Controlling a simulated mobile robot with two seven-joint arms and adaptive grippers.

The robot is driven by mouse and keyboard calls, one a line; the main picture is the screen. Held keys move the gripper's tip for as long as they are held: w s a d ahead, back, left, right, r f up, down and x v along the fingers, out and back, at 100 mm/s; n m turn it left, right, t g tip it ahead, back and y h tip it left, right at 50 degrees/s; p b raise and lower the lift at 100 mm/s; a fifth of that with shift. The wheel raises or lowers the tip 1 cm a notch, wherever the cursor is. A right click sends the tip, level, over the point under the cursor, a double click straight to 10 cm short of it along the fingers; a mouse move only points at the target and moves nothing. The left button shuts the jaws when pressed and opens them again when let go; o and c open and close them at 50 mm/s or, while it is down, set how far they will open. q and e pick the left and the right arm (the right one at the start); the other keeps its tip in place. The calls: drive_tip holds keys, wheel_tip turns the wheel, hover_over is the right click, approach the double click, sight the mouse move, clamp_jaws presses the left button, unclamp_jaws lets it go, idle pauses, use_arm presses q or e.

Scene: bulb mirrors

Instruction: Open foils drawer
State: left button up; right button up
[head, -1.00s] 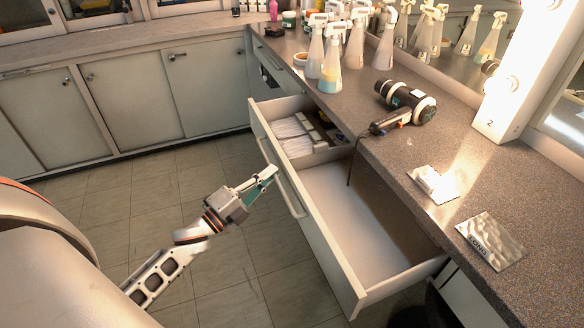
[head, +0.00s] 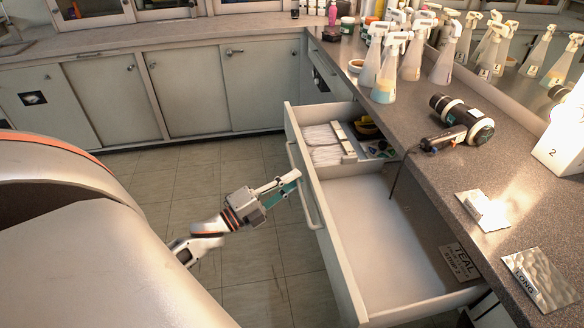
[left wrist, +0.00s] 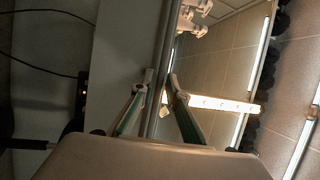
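The drawer (head: 345,262) is pulled well out from under the counter, its pale inside in plain sight. A packet or label (head: 459,263) reading TEAL lies at its near right end. White strips (head: 323,145) and small items fill the far compartment. A long bar handle (head: 312,212) runs along the drawer front. My left gripper (head: 299,176) has its fingertips at the far half of this handle. In the left wrist view its two fingers (left wrist: 160,80) come close together with a grey bar showing between the tips. My right gripper is not in view.
On the counter (head: 425,190) are a hair dryer (head: 462,122), several spray bottles (head: 386,70), a small white item (head: 482,211) and a packet reading LONG (head: 540,278). The dryer's cord hangs over the drawer. The tiled floor (head: 260,265) before the drawer is clear.

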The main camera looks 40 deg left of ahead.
use_arm(q)
drive_tip(key=shift+s, duration=0.1)
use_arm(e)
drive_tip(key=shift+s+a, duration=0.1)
use_arm(q)
drive_tip(key=v, duration=1.2)
drive_tip(key=s+d+f+n+g+y+p, duration=0.1)
drive_tip(key=s+d+f+n+g+p, duration=0.2)
drive_tip(key=d+n, duration=0.2)
drive_tip(key=s+d+f+n+g+p, duration=0.3)
drive_tip(key=d+f+n, duration=0.1)
drive_tip(key=d, duration=0.6)
drive_tip(key=s+d+f+n+g+y+p, duration=0.1)
drive_tip(key=s+d+f+n+g+p, duration=0.2)
drive_tip(key=d+n, duration=0.4)
drive_tip(key=shift+s+d+f+y, duration=0.3)
drive_tip(key=shift+d+f, duration=0.1)
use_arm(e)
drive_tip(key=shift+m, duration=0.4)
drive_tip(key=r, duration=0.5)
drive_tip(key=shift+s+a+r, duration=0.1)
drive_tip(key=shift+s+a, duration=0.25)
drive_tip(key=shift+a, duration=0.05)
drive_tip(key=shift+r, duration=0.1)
